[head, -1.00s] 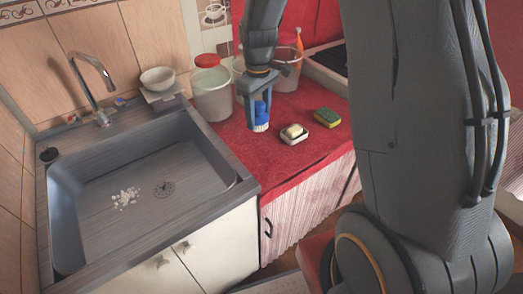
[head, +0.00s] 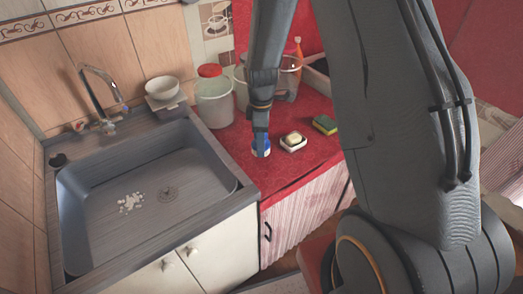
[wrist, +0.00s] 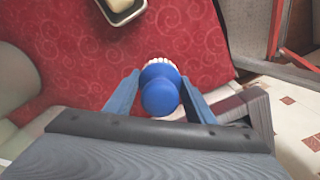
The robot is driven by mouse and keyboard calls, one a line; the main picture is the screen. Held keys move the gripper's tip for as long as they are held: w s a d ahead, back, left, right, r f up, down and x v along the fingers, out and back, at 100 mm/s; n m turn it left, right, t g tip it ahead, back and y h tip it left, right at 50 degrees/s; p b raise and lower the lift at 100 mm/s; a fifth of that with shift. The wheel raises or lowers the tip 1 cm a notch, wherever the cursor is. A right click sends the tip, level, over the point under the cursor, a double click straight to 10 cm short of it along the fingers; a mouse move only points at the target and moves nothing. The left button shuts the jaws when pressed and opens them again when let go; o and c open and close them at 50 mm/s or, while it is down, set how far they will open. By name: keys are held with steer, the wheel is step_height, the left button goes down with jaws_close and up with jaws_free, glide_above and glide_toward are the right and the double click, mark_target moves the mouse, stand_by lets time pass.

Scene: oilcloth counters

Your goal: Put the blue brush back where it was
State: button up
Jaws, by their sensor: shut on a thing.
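The blue brush (head: 261,141) has a rounded blue body and white bristles and is over the red counter near the sink. My gripper (head: 261,146) is shut on it. The wrist view shows the blue brush (wrist: 160,90) between the two fingers of my gripper (wrist: 160,95), bristles facing down and away. I cannot tell whether the bristles touch the counter. White crumbs (head: 131,202) lie in the sink basin (head: 100,190).
A soap dish (head: 293,143) with soap stands just right of the brush, with a yellow-green sponge (head: 325,125) beyond it. A red-lidded jar (head: 214,100) and a clear container (head: 288,75) stand behind. The red counter (head: 300,170) is clear in front.

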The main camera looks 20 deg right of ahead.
steer(key=shift+f+p, duration=0.6)
steer(key=shift+f, duration=1.65)
steer(key=shift+f, duration=0.1)
steer(key=o, duration=1)
